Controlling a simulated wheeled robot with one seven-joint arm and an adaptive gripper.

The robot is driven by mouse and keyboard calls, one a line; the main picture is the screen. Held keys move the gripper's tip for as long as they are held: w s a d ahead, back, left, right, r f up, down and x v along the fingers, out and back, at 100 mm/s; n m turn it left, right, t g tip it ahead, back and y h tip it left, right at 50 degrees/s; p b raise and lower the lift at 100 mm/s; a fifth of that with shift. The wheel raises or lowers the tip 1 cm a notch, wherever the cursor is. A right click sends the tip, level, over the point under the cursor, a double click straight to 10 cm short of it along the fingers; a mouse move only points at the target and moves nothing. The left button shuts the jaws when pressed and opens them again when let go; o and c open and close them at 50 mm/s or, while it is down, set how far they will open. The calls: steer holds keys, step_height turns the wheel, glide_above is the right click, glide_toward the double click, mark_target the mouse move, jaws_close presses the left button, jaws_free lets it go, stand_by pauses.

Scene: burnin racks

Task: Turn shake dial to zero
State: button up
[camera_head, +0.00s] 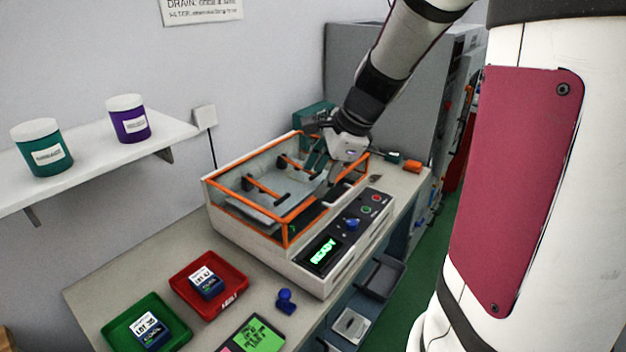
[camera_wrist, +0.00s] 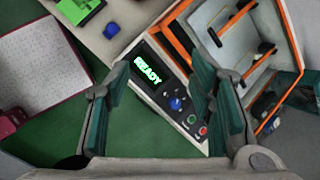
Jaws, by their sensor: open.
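The shaker machine (camera_head: 262,237) stands on the bench with an orange-edged clear enclosure on top. Its sloped front panel has a lit display reading READY (camera_head: 322,252), a blue dial (camera_head: 352,224), and red and green buttons. In the wrist view the blue dial (camera_wrist: 177,104) lies between my fingers, right of the READY display (camera_wrist: 147,71). The dial's pointer setting is too small to read. My gripper (camera_head: 318,160) is open and empty above the machine's right rear part in the head view; its teal fingers also show in the wrist view (camera_wrist: 165,88). It appears apart from the dial.
A red tray (camera_head: 236,291) and a green tray (camera_head: 112,331), each holding a labelled blue unit, sit left of the machine. A blue knob-like object (camera_head: 286,300) lies in front. A shelf (camera_head: 85,165) carries two jars. A grey cabinet (camera_head: 420,85) stands behind.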

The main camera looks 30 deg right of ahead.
steer(key=w+d+f+m+h, duration=0.1)
steer(key=w+d+f+m, duration=0.2)
steer(key=d+f+m, duration=0.65)
steer(key=m, duration=0.4)
glide_toward(352, 222)
steer(key=shift+n+h, duration=0.25)
steer(key=shift+h, duration=0.15)
steer(key=x, duration=0.8)
steer(key=shift+w+a+f+p, duration=0.15)
steer(key=shift+a+f+p, duration=0.15)
steer(key=shift+a+p, duration=0.1)
steer(key=shift+c, duration=0.3)
steer(key=c, duration=1.1)
